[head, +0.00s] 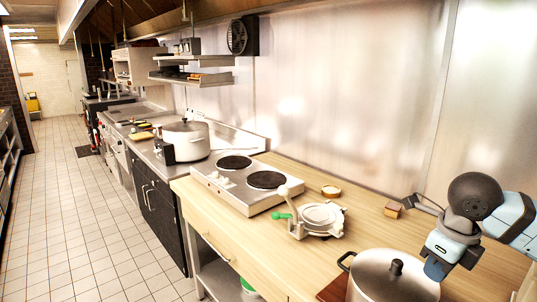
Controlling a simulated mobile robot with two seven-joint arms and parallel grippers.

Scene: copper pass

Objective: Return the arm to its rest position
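My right arm comes in from the right edge, with light blue and white links and a round dark joint. My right gripper (438,267) points down above the right side of a large steel pot (375,283). A blue end part shows, but I cannot make out two separate fingers or any held thing. I cannot tell whether the gripper touches the pot lid. My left gripper is not in view.
The pot has a lid with a black knob and stands on the wooden counter (262,222). A pale press with a green-tipped handle (316,218), a two-plate hob (240,180), a small brown block (393,209) and a round dish (331,191) are nearby.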

